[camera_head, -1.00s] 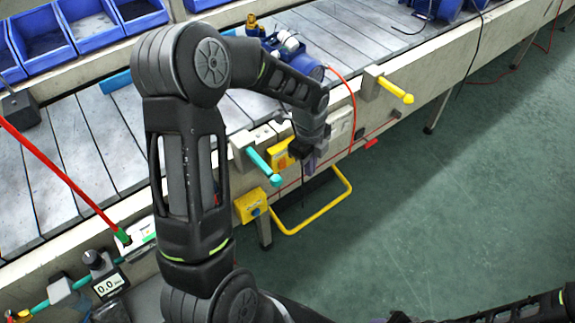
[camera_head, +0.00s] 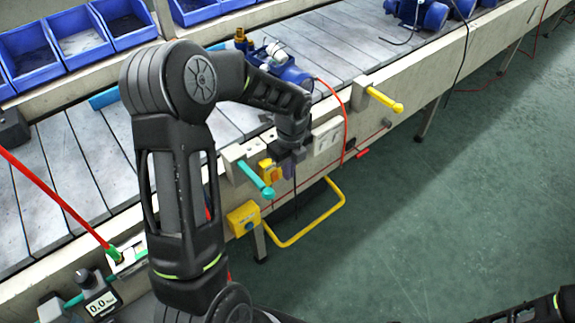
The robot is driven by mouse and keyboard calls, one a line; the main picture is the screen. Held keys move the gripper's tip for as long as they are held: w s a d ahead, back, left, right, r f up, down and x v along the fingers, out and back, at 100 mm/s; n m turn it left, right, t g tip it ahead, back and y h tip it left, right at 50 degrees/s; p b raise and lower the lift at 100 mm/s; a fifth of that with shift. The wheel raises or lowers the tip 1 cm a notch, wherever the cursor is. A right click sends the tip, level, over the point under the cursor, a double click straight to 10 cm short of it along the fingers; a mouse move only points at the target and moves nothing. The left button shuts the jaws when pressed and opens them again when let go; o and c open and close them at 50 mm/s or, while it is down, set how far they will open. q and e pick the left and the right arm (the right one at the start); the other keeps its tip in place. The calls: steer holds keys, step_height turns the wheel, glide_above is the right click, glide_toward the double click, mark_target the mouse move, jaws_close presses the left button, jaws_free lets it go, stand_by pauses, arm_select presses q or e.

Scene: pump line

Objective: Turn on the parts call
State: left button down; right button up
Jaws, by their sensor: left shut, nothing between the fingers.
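My left gripper (camera_head: 289,170) hangs fingers-down at the front face of the conveyor bench, shut and empty. Just left of its fingers is a small yellow-orange control box (camera_head: 268,171), partly hidden by the gripper. I cannot tell whether they touch. A yellow box with a blue knob or button (camera_head: 244,218) sits lower left on the bench front. No label is readable, so I cannot tell which one is the parts call. Part of my right arm shows at the bottom right; its gripper is not visible.
A teal handle (camera_head: 256,179) and a yellow handle (camera_head: 385,99) stick out from the bench edge. A yellow tube loop (camera_head: 318,231) juts out below. A blue pump (camera_head: 287,72) stands on the conveyor. The green floor at right is clear.

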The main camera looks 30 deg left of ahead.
mark_target(275, 176)
arm_select(q)
steer(key=a+f, duration=0.1)
steer(key=f, duration=0.1)
steer(key=a+f, duration=0.1)
steer(key=f, duration=0.2)
steer(key=w+a+f, duration=0.1)
steer(key=a+f, duration=0.1)
steer(key=shift+f+p, duration=0.15)
steer(key=shift+p, duration=0.25)
steer(key=shift+w, duration=0.1)
